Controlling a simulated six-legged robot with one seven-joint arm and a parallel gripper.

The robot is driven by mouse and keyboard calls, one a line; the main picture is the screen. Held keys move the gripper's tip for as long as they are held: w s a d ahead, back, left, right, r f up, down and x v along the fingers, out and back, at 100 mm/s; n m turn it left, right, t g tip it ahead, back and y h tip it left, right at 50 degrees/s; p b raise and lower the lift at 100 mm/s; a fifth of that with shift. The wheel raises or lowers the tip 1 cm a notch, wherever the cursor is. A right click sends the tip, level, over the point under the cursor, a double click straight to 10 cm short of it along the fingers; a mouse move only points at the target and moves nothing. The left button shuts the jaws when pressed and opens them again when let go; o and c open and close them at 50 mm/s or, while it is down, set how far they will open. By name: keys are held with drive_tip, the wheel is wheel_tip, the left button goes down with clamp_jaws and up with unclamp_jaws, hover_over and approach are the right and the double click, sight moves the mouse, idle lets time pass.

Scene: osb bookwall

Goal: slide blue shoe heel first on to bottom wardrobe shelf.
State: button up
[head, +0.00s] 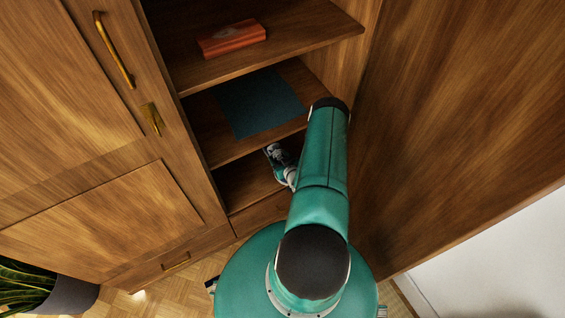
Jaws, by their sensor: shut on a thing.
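The blue shoe (274,153) shows as a small dark blue-teal shape with white parts, at the opening of the bottom wardrobe shelf (243,185). My gripper (289,176) is at its near end, shut on it, and largely hidden behind my teal arm. The fingertips cannot be made out. The shoe's right side is also covered, so I cannot tell which way its heel points or whether it touches the shelf board.
A dark blue folded cloth (258,103) lies on the shelf above, and a red-orange box (232,38) on the shelf over that. A closed door with a brass handle (114,50) stands left, an open door panel (460,130) right. The bottom shelf's left part is bare.

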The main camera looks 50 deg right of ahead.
sight(275, 153)
drive_tip(key=shift+x, duration=2.3)
drive_tip(key=shift+a, duration=0.15)
drive_tip(key=o, duration=1.3)
drive_tip(key=v, duration=1.3)
drive_tip(key=shift+s+a+r, duration=0.1)
drive_tip(key=shift+s+r, duration=0.1)
drive_tip(key=shift+s, duration=0.15)
